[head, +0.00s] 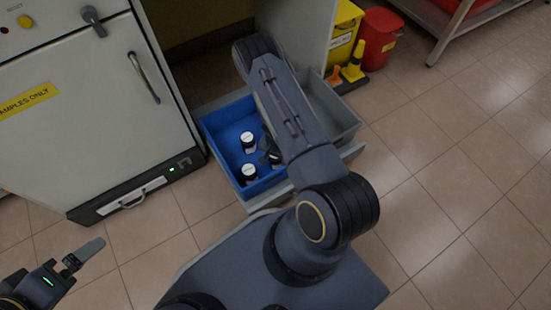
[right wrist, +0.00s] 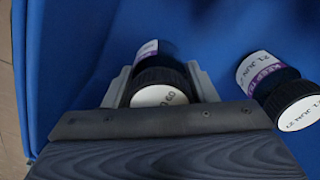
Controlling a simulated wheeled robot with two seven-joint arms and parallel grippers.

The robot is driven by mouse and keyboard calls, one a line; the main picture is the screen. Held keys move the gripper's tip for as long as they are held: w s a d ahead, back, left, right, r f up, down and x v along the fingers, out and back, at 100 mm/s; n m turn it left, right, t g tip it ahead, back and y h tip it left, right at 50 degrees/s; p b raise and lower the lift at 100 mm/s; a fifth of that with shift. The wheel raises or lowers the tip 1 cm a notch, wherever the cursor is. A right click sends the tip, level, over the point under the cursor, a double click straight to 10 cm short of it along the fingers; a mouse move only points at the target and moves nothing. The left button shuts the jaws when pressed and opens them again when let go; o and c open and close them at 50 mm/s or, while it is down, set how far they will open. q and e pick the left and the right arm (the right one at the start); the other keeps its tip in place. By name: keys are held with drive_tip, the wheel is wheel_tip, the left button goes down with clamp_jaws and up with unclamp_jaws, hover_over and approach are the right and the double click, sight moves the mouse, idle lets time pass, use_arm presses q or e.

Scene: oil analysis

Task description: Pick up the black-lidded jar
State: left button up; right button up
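Two black-lidded jars with white lid tops show in the blue bin (head: 222,128), a far one (head: 248,140) and a near one (head: 249,173). My right gripper (head: 270,156) reaches down into the bin just right of them, partly hidden by my arm. In the right wrist view, a jar (right wrist: 160,90) with a black ribbed lid sits between the two fingers. The fingers lie close along both its sides; whether they press on it I cannot tell. A second jar (right wrist: 275,85) lies to the right, outside the fingers. My left gripper (head: 84,256) is at the lower left, over the floor, away from the bin.
A grey bin (head: 335,108) stands right of the blue one. A white cabinet (head: 85,100) with handles stands at the left. Tiled floor at the right is clear.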

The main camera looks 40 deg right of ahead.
drive_tip(key=c, duration=0.3)
drive_tip(key=shift+r, duration=0.1)
wheel_tip(320, 180, up, 10)
drive_tip(key=p, duration=0.5)
drive_tip(key=shift+r, duration=0.2)
drive_tip(key=w+a+r+n, duration=0.4)
drive_tip(key=w+r, duration=0.1)
drive_tip(key=r, duration=0.4)
drive_tip(key=w+a+r+n, duration=0.4)
drive_tip(key=a+r, duration=0.1)
drive_tip(key=r, duration=0.4)
drive_tip(key=w+a+r+n, duration=0.4)
drive_tip(key=w+r, duration=0.1)
drive_tip(key=r, duration=0.4)
use_arm(q)
wheel_tip(320, 180, up, 37)
drive_tip(key=p, duration=3.2)
drive_tip(key=shift+r, duration=0.2)
use_arm(e)
drive_tip(key=s+r, duration=0.2)
drive_tip(key=r, duration=0.7)
drive_tip(key=s+r, duration=0.3)
drive_tip(key=r, duration=0.7)
drive_tip(key=s+r, duration=0.3)
drive_tip(key=r, duration=0.7)
drive_tip(key=shift+s+d+r, duration=0.1)
drive_tip(key=shift+s, duration=0.1)
use_arm(q)
drive_tip(key=shift+c, duration=0.3)
